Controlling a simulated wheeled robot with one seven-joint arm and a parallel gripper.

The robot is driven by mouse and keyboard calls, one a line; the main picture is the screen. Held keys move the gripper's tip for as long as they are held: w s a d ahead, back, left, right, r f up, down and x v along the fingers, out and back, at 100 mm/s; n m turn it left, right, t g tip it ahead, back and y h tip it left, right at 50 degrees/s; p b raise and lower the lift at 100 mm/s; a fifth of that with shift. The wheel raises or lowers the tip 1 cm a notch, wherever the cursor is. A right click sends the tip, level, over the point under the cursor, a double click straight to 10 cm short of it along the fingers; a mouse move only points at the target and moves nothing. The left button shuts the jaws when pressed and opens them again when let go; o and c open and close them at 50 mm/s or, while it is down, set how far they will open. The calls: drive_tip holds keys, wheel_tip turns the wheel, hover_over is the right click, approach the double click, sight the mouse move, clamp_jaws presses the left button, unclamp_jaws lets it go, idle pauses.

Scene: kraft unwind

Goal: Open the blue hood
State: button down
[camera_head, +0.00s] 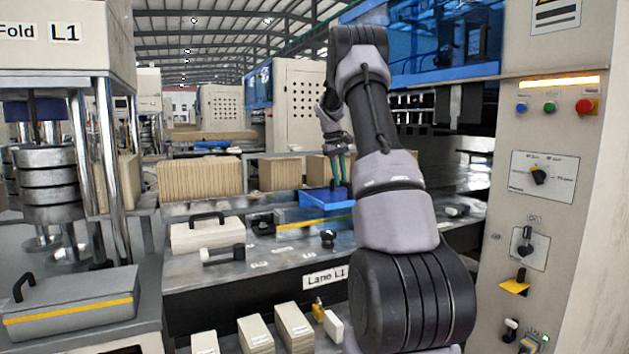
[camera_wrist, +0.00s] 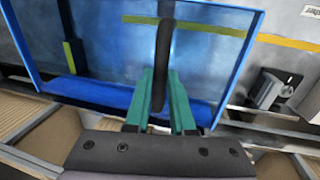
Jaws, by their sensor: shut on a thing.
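The blue hood (camera_head: 318,202) sits low on the lane bed in the head view, under my gripper (camera_head: 341,178). In the wrist view the blue hood (camera_wrist: 95,92) fills the upper middle as a blue-framed panel. A black upright handle (camera_wrist: 164,40) stands in front of that panel. My gripper's green fingers (camera_wrist: 162,85) are on either side of the handle's lower part and shut on it. In the head view my arm covers the hood's right side, and the handle is too small to make out well.
A black knob (camera_head: 328,237) stands in front of the hood. Kraft stacks (camera_head: 200,177) stand behind. A control panel (camera_head: 545,180) rises at right.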

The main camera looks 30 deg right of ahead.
drive_tip(key=d, duration=1.2)
drive_tip(key=c, duration=0.8)
unclamp_jaws()
drive_tip(key=shift+o, duration=0.2)
wheel_tip(320, 180, up, 11)
drive_tip(key=a, duration=0.2)
drive_tip(key=shift+f, duration=0.15)
drive_tip(key=shift+a, duration=0.1)
